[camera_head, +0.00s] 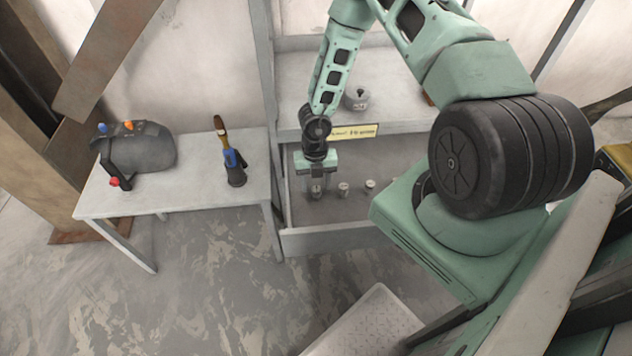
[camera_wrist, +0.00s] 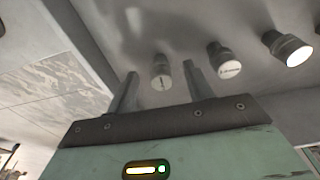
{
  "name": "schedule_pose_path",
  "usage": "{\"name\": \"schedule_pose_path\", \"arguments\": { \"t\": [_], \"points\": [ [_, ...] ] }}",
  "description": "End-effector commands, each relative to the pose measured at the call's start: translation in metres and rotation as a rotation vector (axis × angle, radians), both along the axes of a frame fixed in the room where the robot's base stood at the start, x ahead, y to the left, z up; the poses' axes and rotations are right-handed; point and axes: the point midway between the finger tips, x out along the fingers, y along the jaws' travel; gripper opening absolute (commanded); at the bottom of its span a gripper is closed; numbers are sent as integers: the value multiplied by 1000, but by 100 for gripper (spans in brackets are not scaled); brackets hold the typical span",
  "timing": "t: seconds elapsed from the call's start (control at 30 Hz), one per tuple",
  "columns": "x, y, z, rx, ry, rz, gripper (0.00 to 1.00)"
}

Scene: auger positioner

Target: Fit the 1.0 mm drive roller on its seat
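Several small grey metal rollers stand in a row in the open drawer (camera_head: 330,236) of the shelf unit. My gripper (camera_head: 317,187) points down into the drawer at the row's left end. In the wrist view its two fingers (camera_wrist: 158,90) are apart, with one roller (camera_wrist: 161,72) between and just beyond them; gaps show on both sides. A second roller (camera_wrist: 229,66) and a third roller (camera_wrist: 290,48) stand to the right. The markings on their ends are too small to read surely, so I cannot tell which is the 1.0 mm one. I cannot make out the roller's seat.
A yellow label (camera_head: 354,131) is on the shelf edge above the drawer, and a lidded pot (camera_head: 357,98) stands on that shelf. On the left table (camera_head: 190,195) are a dark rounded device (camera_head: 148,152) with coloured knobs and a torch-like tool (camera_head: 232,160) in a stand.

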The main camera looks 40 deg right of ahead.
Motion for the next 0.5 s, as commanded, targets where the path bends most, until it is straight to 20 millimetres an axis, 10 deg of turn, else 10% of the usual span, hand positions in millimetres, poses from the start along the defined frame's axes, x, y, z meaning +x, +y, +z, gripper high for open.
{"name": "schedule_pose_path", "arguments": {
  "t": [0.27, 0.5],
  "points": [
    [3, -2, 15, -1, -3, -1, 52],
    [9, -7, 67, -1, -4, -3, 52]
  ]
}}
